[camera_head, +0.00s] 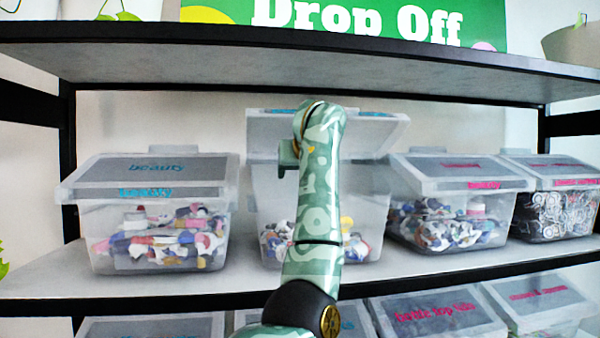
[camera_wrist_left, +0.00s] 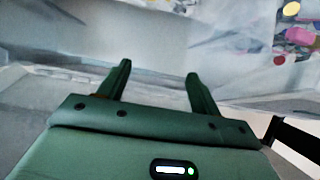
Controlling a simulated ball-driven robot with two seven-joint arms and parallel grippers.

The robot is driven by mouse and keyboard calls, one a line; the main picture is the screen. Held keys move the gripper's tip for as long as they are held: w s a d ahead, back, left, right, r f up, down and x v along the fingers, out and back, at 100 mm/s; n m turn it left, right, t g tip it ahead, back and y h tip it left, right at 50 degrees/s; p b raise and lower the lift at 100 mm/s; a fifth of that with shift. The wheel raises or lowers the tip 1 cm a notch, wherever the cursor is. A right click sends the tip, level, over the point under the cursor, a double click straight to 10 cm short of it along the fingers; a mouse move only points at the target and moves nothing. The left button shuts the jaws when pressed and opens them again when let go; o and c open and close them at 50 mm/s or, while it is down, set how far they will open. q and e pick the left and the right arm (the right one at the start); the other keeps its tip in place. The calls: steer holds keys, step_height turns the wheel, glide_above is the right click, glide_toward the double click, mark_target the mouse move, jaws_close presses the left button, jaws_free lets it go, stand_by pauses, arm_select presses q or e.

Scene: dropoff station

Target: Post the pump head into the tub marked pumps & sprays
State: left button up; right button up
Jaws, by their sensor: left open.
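The middle tub (camera_head: 372,205) is clear plastic with mixed coloured pieces inside. It stands on the shelf behind my left arm, and its grey lid flap (camera_head: 378,138) looks tipped up. The arm covers most of its label, so I cannot read it. My left gripper (camera_wrist_left: 158,82) has its two green fingers apart, with nothing between them. Pale translucent surfaces lie beyond the fingertips, and coloured pieces (camera_wrist_left: 292,38) show at the upper right. In the head view the arm hides the fingers. I cannot pick out the pump head. My right gripper is out of view.
A beauty tub (camera_head: 158,215) stands to the left. Two filled tubs (camera_head: 455,208) (camera_head: 555,205) stand to the right. The upper shelf (camera_head: 200,62) hangs close above my arm. More lidded tubs (camera_head: 440,310) sit on the shelf below.

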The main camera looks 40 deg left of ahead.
arm_select(q)
steer(key=b+v, duration=0.5)
steer(key=v, duration=1.1)
